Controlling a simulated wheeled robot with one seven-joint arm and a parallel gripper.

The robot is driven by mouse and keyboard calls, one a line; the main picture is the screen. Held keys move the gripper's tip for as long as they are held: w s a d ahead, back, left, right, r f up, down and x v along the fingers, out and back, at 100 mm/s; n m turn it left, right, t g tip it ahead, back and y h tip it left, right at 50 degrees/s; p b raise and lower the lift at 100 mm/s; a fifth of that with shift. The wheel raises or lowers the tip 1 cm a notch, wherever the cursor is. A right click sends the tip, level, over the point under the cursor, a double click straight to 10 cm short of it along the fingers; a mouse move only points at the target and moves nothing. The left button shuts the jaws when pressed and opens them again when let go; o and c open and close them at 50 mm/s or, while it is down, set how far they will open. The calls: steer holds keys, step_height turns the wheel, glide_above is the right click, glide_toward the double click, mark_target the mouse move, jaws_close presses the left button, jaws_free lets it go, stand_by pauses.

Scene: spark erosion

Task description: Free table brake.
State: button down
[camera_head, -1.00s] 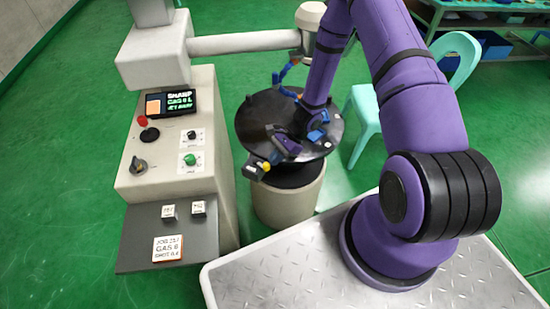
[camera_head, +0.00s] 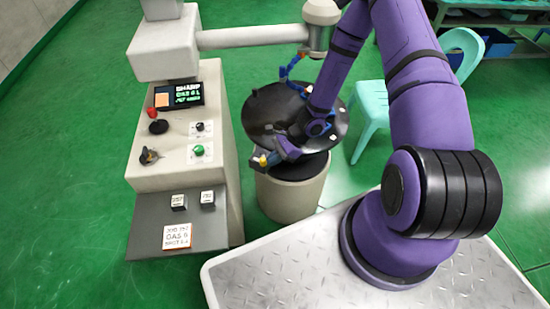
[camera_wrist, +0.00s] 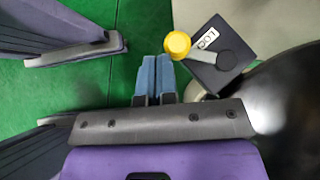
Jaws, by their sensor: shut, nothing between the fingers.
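The table brake shows in the wrist view as a dark block (camera_wrist: 213,76) with a partly covered white label (camera_wrist: 207,39), a short grey lever (camera_wrist: 208,57) and a yellow knob (camera_wrist: 177,44). The label's visible letters read "LOC". In the head view the yellow knob (camera_head: 263,160) is at the near left edge of the round black table (camera_head: 265,110). My gripper (camera_wrist: 155,62) is shut and empty, its blue fingertips just left of and below the knob in the wrist view. I cannot tell whether they touch it. In the head view my gripper partly covers the brake.
A grey console (camera_head: 180,205) with knobs, buttons and a screen stands to the left. The spindle head (camera_head: 319,25) on its arm hangs over the table, with a blue jointed hose (camera_head: 284,72) near it. A teal chair (camera_head: 372,110) stands behind right.

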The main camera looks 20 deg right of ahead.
steer(key=shift+a, duration=1.05)
